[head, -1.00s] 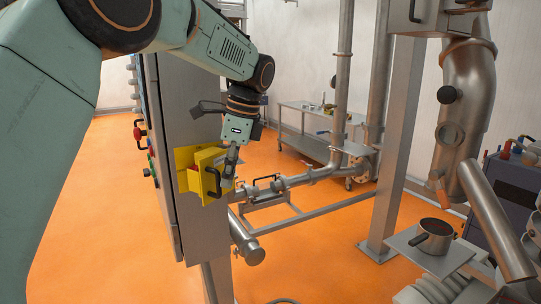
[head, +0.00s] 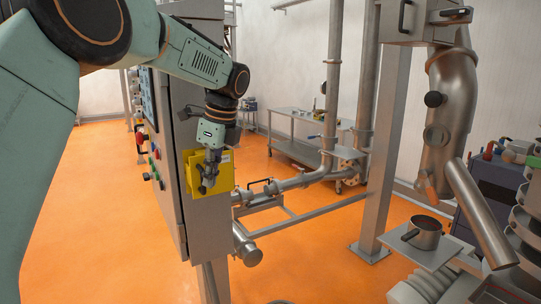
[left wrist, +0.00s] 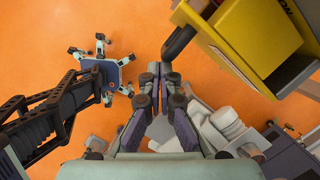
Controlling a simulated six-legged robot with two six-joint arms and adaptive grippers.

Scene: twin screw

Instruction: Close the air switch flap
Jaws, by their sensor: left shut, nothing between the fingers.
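The yellow air switch box (head: 226,172) is fixed to the side of the grey cabinet. My left gripper (head: 208,184) is in front of it in the head view, pointing down, and hides much of its front. I cannot tell from the head view how far the flap stands open. In the left wrist view the yellow box (left wrist: 255,40) is at the upper right, with a black handle (left wrist: 181,42). My right gripper is in neither view.
The grey cabinet (head: 205,230) has buttons on its left face. A capped pipe (head: 247,250) sticks out below the box. A steel post (head: 387,150), a metal pipe (head: 447,110) and a pot (head: 424,233) are to the right. Orange floor is free at the left.

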